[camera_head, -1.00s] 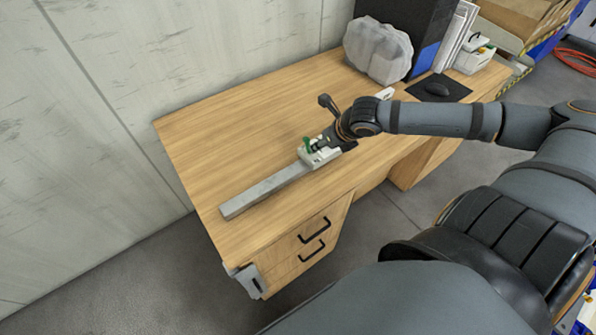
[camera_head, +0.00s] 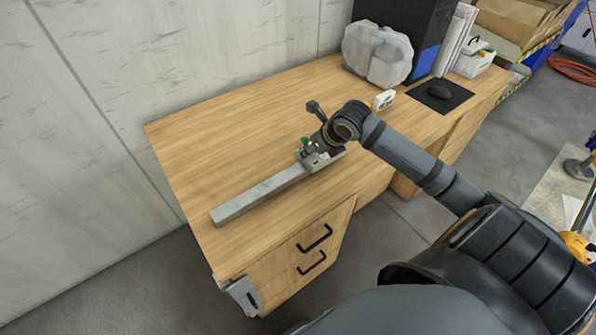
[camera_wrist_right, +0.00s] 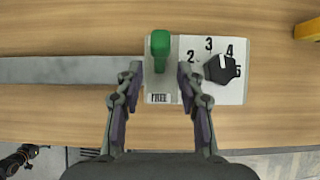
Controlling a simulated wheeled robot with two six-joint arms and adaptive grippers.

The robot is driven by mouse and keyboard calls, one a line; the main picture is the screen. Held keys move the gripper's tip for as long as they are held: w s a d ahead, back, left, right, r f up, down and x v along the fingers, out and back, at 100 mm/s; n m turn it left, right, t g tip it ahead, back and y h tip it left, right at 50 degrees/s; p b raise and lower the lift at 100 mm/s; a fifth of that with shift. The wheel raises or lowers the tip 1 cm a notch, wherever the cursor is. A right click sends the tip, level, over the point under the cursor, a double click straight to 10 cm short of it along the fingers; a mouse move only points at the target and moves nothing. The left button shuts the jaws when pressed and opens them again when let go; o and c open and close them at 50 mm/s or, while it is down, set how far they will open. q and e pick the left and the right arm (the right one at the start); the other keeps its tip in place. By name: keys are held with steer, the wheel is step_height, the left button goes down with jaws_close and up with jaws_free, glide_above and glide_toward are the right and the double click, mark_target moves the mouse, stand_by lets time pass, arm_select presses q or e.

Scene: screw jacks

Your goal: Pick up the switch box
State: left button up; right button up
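The switch box (camera_head: 322,159) is pale, with a green lever, a black knob, numbers and a label reading FREE. It lies on the desk at the right end of a long grey bar (camera_head: 260,194). In the right wrist view, the switch box (camera_wrist_right: 226,96) is seen from above, with the green lever (camera_wrist_right: 160,46) upright in the picture. My right gripper (camera_wrist_right: 160,76) is open, one finger on each side of the green lever, with gaps showing. In the head view, my right gripper (camera_head: 318,146) covers part of the box.
The wooden desk (camera_head: 230,130) is clear left of the bar and behind it. A small white box (camera_head: 384,99), a black mouse (camera_head: 438,91) on a dark mat and a wrapped translucent bundle (camera_head: 376,53) lie to the right. Black drawer handles (camera_head: 314,238) face the front.

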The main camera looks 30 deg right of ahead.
steer(key=shift+w+f, duration=0.15)
steer(key=shift+f, duration=0.05)
jaws_close()
stand_by(0.5)
